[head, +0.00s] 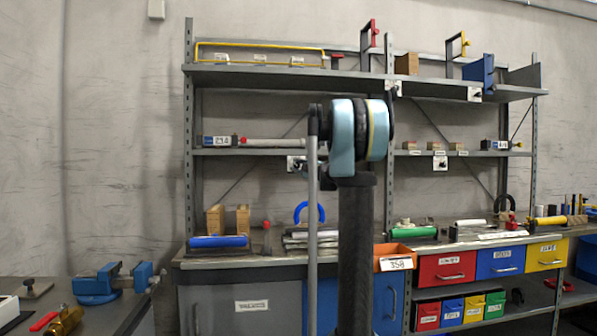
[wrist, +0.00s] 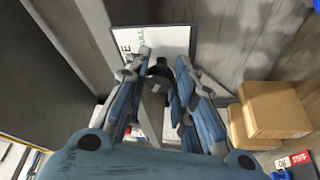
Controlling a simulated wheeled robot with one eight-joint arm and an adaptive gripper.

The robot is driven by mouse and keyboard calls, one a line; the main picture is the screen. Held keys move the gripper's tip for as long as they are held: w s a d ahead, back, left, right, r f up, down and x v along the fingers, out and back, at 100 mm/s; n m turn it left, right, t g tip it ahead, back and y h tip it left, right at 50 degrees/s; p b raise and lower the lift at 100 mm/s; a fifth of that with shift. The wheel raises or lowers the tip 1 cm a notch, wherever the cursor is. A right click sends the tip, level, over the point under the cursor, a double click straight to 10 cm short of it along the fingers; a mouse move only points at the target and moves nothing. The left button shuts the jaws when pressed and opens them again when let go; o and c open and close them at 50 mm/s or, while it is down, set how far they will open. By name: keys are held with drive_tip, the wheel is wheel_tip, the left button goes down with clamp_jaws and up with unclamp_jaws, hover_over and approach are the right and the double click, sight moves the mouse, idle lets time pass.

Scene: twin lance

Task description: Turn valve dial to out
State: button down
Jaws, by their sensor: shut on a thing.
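In the wrist view, my gripper (wrist: 159,100) has its two blue-and-grey fingers on either side of a dark grey rounded part (wrist: 160,72) and is shut on it. This part stands in front of a white plate (wrist: 165,42) with partly hidden dark and green lettering. It may be the valve dial, but I cannot read an "out" mark or its pointer. In the head view my own arm stands in the middle and hides the gripper. A small white plate with a dark knob (head: 440,162) hangs at the middle shelf's edge, right of the arm.
In the wrist view, cardboard boxes (wrist: 273,110) stand right of the fingers, and a dark panel (wrist: 40,85) lies left. In the head view, a grey shelf rack (head: 270,78) stands above a workbench with coloured drawers (head: 500,262). A blue vise (head: 100,285) sits at the lower left.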

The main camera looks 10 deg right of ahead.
drive_tip(key=shift+s+a+f+n, duration=0.1)
drive_tip(key=shift+a+n, duration=0.1)
drive_tip(key=shift+n, duration=0.1)
drive_tip(key=c, duration=1.3)
unclamp_jaws()
drive_tip(key=shift+c, duration=0.2)
drive_tip(key=v, duration=1.1)
drive_tip(key=shift+s+d, duration=0.25)
drive_tip(key=shift+s, duration=0.1)
